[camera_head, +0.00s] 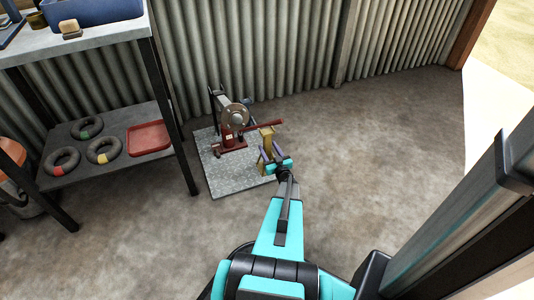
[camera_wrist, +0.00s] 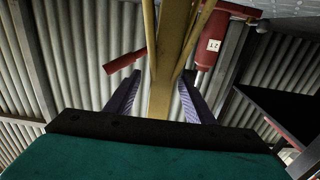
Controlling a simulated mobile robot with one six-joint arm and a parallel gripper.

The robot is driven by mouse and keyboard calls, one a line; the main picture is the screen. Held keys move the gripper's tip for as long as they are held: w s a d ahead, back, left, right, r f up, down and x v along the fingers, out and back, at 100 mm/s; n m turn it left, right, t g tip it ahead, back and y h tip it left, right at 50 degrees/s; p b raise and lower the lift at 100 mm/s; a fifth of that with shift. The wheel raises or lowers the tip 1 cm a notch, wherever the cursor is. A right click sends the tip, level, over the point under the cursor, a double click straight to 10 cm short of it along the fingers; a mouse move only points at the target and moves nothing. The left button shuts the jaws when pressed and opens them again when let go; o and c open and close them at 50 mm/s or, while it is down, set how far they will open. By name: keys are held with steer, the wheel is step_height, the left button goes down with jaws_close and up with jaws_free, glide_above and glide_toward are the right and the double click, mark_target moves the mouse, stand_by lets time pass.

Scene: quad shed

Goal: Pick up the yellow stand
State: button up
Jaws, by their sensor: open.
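The yellow stand (camera_head: 266,134) is by the right edge of a metal floor plate, partly hidden behind my gripper (camera_head: 265,155) in the head view. In the wrist view a yellow post of the stand (camera_wrist: 168,60) runs between the two purple fingers of my gripper (camera_wrist: 162,80). The fingers are open, one on each side of the post. I cannot tell whether either finger touches it. The stand's base is not clear in either view.
A red jack (camera_head: 231,143) with a long handle and a wheel hub (camera_head: 234,117) are close left of the stand, on the metal plate (camera_head: 222,178). A workbench (camera_head: 88,42) with a lower shelf stands left. Corrugated wall is behind. Floor to the right is clear.

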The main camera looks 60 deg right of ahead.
steer(key=b+x, duration=0.2)
steer(key=x, duration=0.3)
steer(key=shift+w+r, duration=0.15)
steer(key=shift+c, duration=0.3)
stand_by(0.3)
jaws_close()
stand_by(1.2)
steer(key=shift+r, duration=0.15)
